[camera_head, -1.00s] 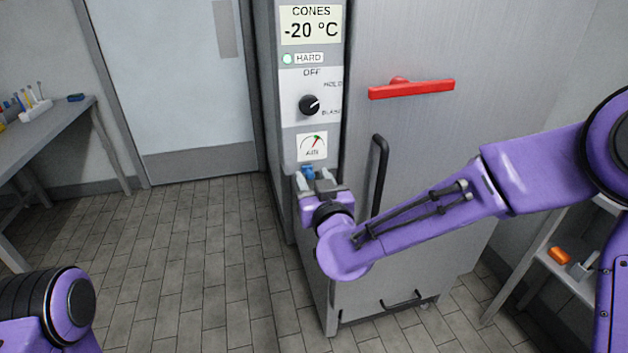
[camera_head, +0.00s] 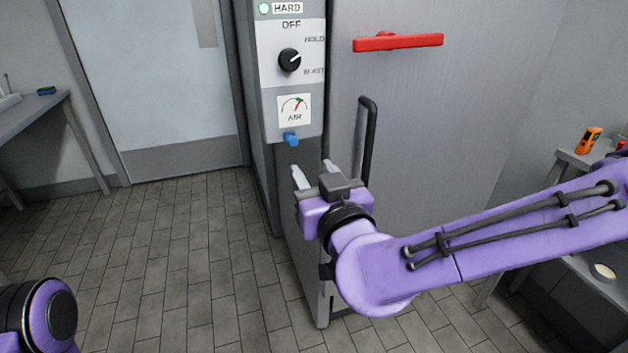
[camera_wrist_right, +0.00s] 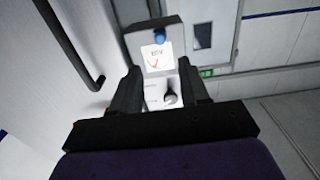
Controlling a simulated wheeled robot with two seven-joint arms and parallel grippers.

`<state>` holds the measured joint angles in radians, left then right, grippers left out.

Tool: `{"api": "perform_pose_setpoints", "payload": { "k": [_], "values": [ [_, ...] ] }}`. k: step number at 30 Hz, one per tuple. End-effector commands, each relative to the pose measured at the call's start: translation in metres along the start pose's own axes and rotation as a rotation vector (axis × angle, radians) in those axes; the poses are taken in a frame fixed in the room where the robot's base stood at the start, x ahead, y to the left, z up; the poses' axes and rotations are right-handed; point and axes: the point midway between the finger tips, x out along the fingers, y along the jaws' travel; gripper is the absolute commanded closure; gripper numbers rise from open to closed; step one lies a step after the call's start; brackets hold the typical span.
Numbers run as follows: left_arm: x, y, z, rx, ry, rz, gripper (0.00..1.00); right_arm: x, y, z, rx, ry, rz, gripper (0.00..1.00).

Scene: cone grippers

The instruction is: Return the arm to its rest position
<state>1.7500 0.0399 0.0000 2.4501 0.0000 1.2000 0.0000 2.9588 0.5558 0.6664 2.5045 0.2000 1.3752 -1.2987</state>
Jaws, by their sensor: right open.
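My right gripper (camera_head: 312,172) is open and empty, in front of the freezer's control column, just below and right of the small blue knob (camera_head: 291,139) and apart from it. In the right wrist view my open fingers (camera_wrist_right: 160,82) frame the panel upside down, with the blue knob (camera_wrist_right: 159,36) beyond them. My right arm (camera_head: 500,240) reaches in from the right across the lower freezer door. Of my left arm only a purple and black joint (camera_head: 45,315) shows at bottom left; its gripper is out of view.
The freezer door (camera_head: 450,110) has a red bar (camera_head: 398,41) and a black vertical handle (camera_head: 369,140) close to my right gripper. A dial (camera_head: 290,60) and AIR gauge (camera_head: 294,110) sit above the knob. A shelf (camera_head: 580,158) stands right; tiled floor (camera_head: 170,260) is open left.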

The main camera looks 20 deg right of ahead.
Motion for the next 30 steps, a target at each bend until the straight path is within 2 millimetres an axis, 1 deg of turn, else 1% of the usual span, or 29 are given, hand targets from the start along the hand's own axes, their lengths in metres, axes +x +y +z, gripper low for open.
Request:
{"api": "perform_pose_setpoints", "payload": {
  "k": [5, 8, 9, 10, 11, 13, 14, 15, 16, 17, 18, 20, 21, 23, 24, 26, 27, 29, 30],
  "values": [
    [-0.001, 0.0, 0.0, 0.0, 0.0, 0.0, 0.36, 0.0, 0.0, 0.0, 0.031, 0.0, 0.0, 0.55],
    [-0.001, 0.0, 0.0, 0.0, 0.0, 0.0, 0.36, 0.0, -0.003, -0.001, 0.173, 0.002, -0.016, 0.55],
    [0.0, 0.0, 0.0, 0.0, 0.0, 0.0, 0.36, 0.002, -0.003, -0.001, 0.261, 0.001, -0.023, 0.55],
    [0.0, 0.0, 0.0, 0.0, 0.0, 0.0, 0.36, 0.004, -0.001, 0.003, 0.328, -0.004, -0.022, 0.55],
    [-0.001, 0.0, -0.001, 0.0, 0.0, 0.0, 0.36, 0.009, 0.004, 0.01, 0.391, -0.018, -0.014, 0.55],
    [-0.008, -0.001, -0.004, 0.0, 0.0, 0.0, 0.36, 0.02, 0.017, 0.053, 0.519, -0.113, 0.034, 0.55],
    [-0.011, -0.001, -0.005, 0.0, 0.0, 0.0, 0.36, 0.023, 0.022, 0.073, 0.554, -0.156, 0.059, 0.55],
    [-0.015, -0.001, -0.006, 0.0, 0.0, 0.0, 0.36, 0.024, 0.03, 0.102, 0.595, -0.214, 0.095, 0.55],
    [-0.017, -0.002, -0.007, 0.0, 0.0, 0.0, 0.36, 0.024, 0.037, 0.123, 0.621, -0.257, 0.124, 0.55],
    [-0.02, -0.002, -0.008, 0.0, 0.0, 0.0, 0.36, 0.021, 0.043, 0.145, 0.64, -0.301, 0.156, 0.55],
    [-0.024, -0.002, -0.01, 0.0, 0.0, 0.0, 0.36, 0.015, 0.053, 0.175, 0.66, -0.362, 0.201, 0.55],
    [-0.03, -0.003, -0.013, 0.0, 0.0, 0.0, 0.36, 0.0, 0.068, 0.221, 0.676, -0.456, 0.272, 0.55],
    [-0.034, -0.003, -0.014, 0.0, 0.0, 0.0, 0.36, -0.014, 0.079, 0.251, 0.676, -0.52, 0.323, 0.55],
    [-0.041, -0.004, -0.017, 0.0, 0.0, 0.0, 0.36, -0.042, 0.096, 0.294, 0.658, -0.62, 0.398, 0.55],
    [-0.046, -0.004, -0.019, 0.0, 0.0, 0.0, 0.36, -0.065, 0.108, 0.32, 0.634, -0.687, 0.445, 0.55],
    [-0.053, -0.005, -0.022, 0.0, 0.0, 0.0, 0.36, -0.103, 0.125, 0.354, 0.578, -0.788, 0.507, 0.55],
    [-0.057, -0.005, -0.024, 0.0, 0.0, 0.0, 0.36, -0.13, 0.136, 0.373, 0.529, -0.855, 0.539, 0.55],
    [-0.062, -0.006, -0.026, 0.0, 0.0, 0.0, 0.36, -0.169, 0.15, 0.394, 0.446, -0.949, 0.568, 0.55],
    [-0.065, -0.006, -0.027, 0.0, 0.0, 0.0, 0.36, -0.193, 0.158, 0.404, 0.4, -1.002, 0.584, 0.55]
  ]
}}
